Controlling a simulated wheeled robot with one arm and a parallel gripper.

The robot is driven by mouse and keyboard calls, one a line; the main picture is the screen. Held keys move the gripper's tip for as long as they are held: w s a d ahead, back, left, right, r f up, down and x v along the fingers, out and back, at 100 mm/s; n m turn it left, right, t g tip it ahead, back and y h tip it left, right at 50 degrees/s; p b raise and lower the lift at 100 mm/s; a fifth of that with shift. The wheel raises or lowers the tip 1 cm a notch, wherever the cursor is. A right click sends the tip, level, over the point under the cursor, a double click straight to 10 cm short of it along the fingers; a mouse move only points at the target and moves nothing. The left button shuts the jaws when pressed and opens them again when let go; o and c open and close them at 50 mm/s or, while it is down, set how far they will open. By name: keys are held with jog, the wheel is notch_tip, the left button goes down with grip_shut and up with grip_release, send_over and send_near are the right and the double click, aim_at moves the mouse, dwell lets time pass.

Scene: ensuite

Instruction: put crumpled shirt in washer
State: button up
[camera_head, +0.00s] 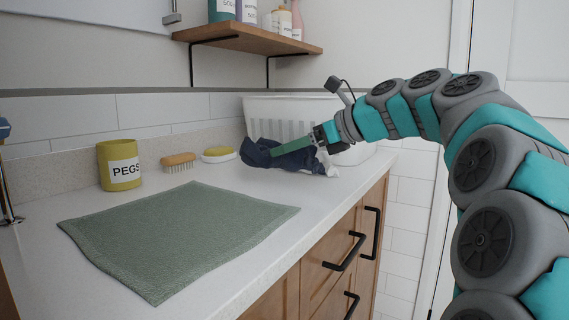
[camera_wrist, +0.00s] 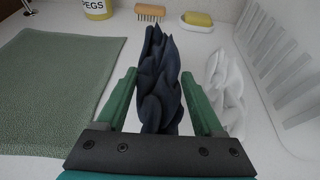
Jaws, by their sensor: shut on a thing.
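A crumpled dark navy cloth, which looks like the shirt (camera_head: 262,154), is at the counter's far end in front of a white basket. In the wrist view the navy shirt (camera_wrist: 158,85) stands bunched between the two green fingers of my gripper (camera_wrist: 160,88). My gripper (camera_head: 291,146) reaches in from the right and is shut on the shirt. A crumpled white cloth (camera_wrist: 226,88) lies just right of the fingers, partly hidden behind the gripper in the head view. I see no washer in either view.
The white slatted basket (camera_head: 290,108) stands behind the shirt. A green mat (camera_head: 180,230) covers the near counter. A yellow PEGS pot (camera_head: 119,165), a brush (camera_head: 179,161) and a soap dish (camera_head: 219,155) line the back. A wooden shelf (camera_head: 250,37) with bottles hangs above. Drawers (camera_head: 335,245) front the counter.

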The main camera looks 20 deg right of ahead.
jog(key=shift+w+a+f, duration=0.15)
jog(key=shift+w, duration=1.05)
jog(key=shift+f+b, duration=0.4)
jog(key=shift+f, duration=1.3)
jog(key=o, duration=1.5)
jog(key=p+v, duration=0.1)
jog(key=v, duration=0.9)
jog(key=shift+s+r, duration=0.15)
jog(key=shift+s, duration=0.05)
jog(key=shift+v, duration=0.85)
